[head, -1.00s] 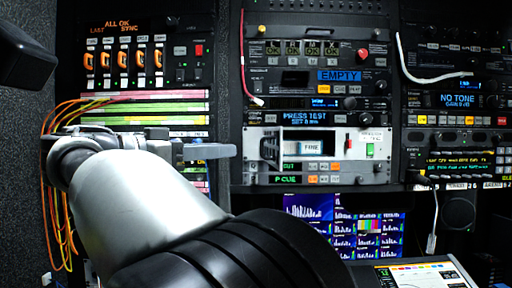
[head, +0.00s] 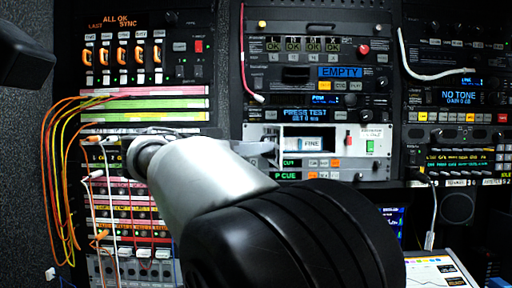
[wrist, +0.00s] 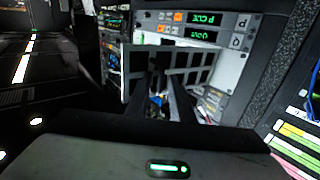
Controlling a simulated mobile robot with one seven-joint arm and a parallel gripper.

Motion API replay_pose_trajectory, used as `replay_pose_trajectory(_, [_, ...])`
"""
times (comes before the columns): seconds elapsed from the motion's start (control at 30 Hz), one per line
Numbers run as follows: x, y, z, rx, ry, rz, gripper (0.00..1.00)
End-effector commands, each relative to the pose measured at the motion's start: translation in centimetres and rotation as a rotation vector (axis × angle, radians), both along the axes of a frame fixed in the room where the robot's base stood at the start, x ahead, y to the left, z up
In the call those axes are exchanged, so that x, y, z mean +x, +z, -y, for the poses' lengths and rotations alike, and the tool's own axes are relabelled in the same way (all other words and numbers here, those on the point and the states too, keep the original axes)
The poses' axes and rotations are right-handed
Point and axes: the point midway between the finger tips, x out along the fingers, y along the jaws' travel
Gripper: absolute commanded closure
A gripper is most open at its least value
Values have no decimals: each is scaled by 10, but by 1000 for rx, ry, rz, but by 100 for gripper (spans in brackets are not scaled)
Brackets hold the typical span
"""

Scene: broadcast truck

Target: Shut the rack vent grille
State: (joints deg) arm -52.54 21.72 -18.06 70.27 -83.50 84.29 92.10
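The rack vent grille (wrist: 196,60) shows in the wrist view as a grey panel with rows of square openings. It stands out at an angle from the light rack unit, so it looks ajar. My gripper (wrist: 165,84) reaches toward the grille, its fingers in front of the grille's lower middle. A gap shows between the fingers, with nothing clearly held; I cannot tell whether they touch the grille. In the head view my arm and gripper hide most of the grille, at the left end of the light unit (head: 375,166).
A patch panel with orange and yellow cables (head: 62,165) hangs at the left, close to my arm. More rack units stand above and right, with a white cable (head: 425,73) looping out.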

Motion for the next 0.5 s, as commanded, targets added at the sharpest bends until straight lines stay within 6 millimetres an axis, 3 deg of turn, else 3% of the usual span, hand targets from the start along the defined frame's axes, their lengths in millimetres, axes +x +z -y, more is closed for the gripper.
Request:
replay_pose_trajectory(0.03, [0, 0, 0, 0, 0, 0, 89])
replay_pose_trajectory(0.1, [0, 0, 0, 0, 0, 0, 100])
replay_pose_trajectory(0.5, [0, 0, 0, 0, 0, 0, 100])
